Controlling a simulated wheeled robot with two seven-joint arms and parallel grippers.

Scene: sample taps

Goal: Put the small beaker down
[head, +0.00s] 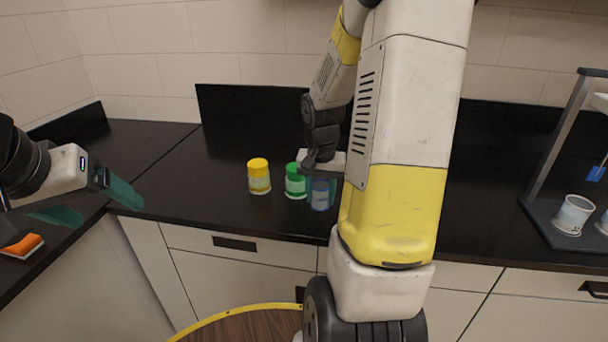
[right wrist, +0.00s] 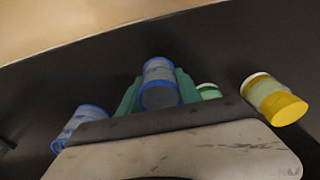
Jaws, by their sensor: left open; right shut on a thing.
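My right gripper (right wrist: 158,92) is shut on a small blue-rimmed, grey-blue container, which I take to be the small beaker (right wrist: 160,83). In the head view the beaker (head: 320,196) shows between the teal fingers, to the right of the green jar, partly covered by my arm. I cannot tell whether its base touches the counter. My left gripper (head: 98,205) is open and empty at the far left, over the counter's left edge.
A yellow jar (head: 259,178) and a green jar (head: 295,183) stand on the black counter (head: 215,215). Another blue-rimmed container (right wrist: 82,126) stands left of the held one in the right wrist view. White cups (head: 573,213) stand on a stand at right. An orange sponge (head: 22,246) lies left.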

